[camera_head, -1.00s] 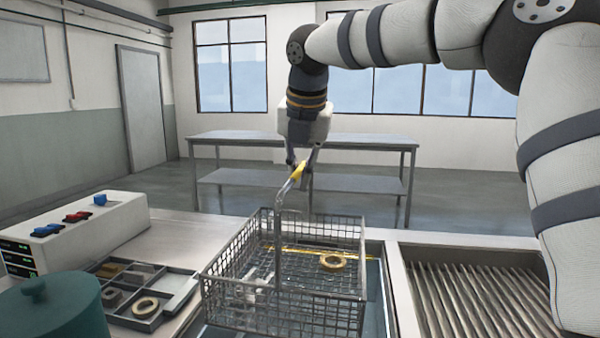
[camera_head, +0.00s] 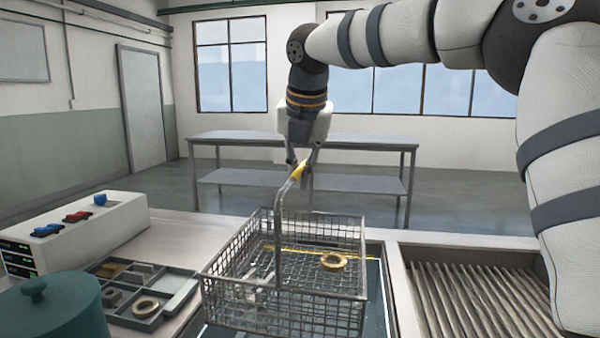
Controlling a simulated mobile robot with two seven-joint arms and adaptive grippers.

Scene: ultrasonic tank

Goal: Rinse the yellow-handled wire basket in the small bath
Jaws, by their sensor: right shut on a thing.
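The wire basket (camera_head: 335,309) is a grey mesh box with a tall bent rod ending in a yellow handle (camera_head: 299,170). My right gripper (camera_head: 302,172) is shut on the yellow handle from above. The basket hangs level at the bath (camera_head: 397,300), with its upper rim above the bath's edge. I cannot tell how far its bottom reaches into the liquid. A brass ring (camera_head: 334,261) and a pale metal part (camera_head: 262,283) show inside the basket. My left gripper is not in view.
To the right is a ribbed draining area (camera_head: 470,300). To the left are a parts tray (camera_head: 150,306) holding a ring and small pieces, a white control box (camera_head: 85,235) with switches, and a teal lidded pot (camera_head: 55,312). A bare table (camera_head: 300,138) stands behind.

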